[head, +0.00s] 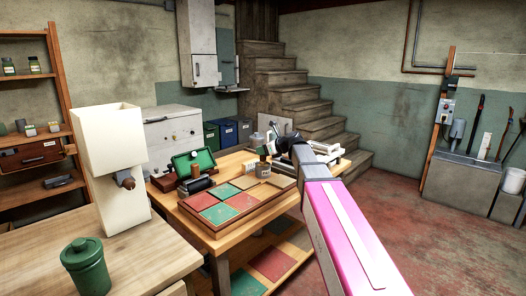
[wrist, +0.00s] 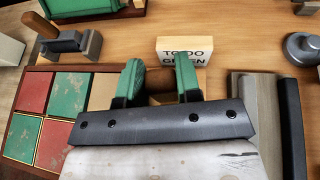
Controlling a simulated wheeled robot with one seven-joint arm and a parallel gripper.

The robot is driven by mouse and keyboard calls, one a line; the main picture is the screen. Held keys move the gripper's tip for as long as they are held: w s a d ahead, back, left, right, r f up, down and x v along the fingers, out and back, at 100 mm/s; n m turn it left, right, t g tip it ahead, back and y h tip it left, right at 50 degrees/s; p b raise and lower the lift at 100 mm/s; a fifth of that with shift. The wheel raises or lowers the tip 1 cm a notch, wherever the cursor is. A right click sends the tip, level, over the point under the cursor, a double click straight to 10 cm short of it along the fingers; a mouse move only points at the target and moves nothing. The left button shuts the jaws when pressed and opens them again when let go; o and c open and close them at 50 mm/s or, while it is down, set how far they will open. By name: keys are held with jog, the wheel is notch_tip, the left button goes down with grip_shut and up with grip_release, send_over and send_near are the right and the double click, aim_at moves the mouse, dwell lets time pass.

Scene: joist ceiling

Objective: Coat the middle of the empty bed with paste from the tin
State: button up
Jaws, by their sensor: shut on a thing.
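The tiled tray (head: 215,233) lies on the wooden bench, its beds red, green and one bare tan. The bare tan bed (head: 243,182) is at the back; it also shows in the wrist view (wrist: 102,89). The handle's lower end is hidden behind my gripper's body.
A "TO DO GREEN" sign (wrist: 186,48) stands just beyond my fingers. A wooden-handled block tool (wrist: 62,42) and a green-lined box (head: 193,164) are behind the tray. A cream stand (head: 110,160) and green canister (head: 85,265) occupy the nearer bench.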

jog(key=shift+r, duration=3.45)
